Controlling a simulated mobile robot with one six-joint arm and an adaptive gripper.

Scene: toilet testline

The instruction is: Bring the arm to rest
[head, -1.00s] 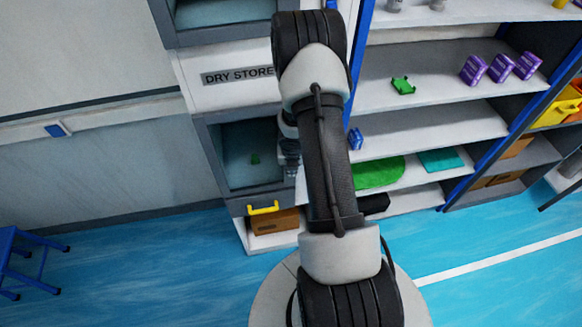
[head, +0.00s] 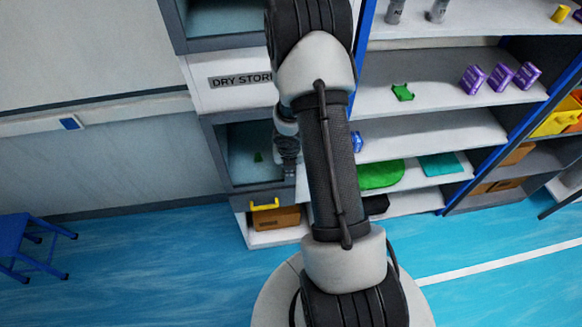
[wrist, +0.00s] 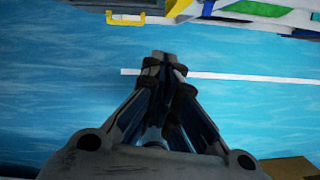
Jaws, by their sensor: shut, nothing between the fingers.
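My gripper (wrist: 164,62) points down over the blue floor in the wrist view, its fingers together with nothing between them. In the head view my arm stands in the middle of the picture, and the gripper itself is mostly hidden behind it. The arm is in front of the dry store cabinet (head: 222,95) and the shelf unit (head: 430,130). I see no contact between the gripper and anything.
The shelves hold purple boxes (head: 473,79) and a green bracket (head: 402,92). A blue stool (head: 30,240) stands at left. The blue floor (head: 150,260) is clear between stool and cabinet.

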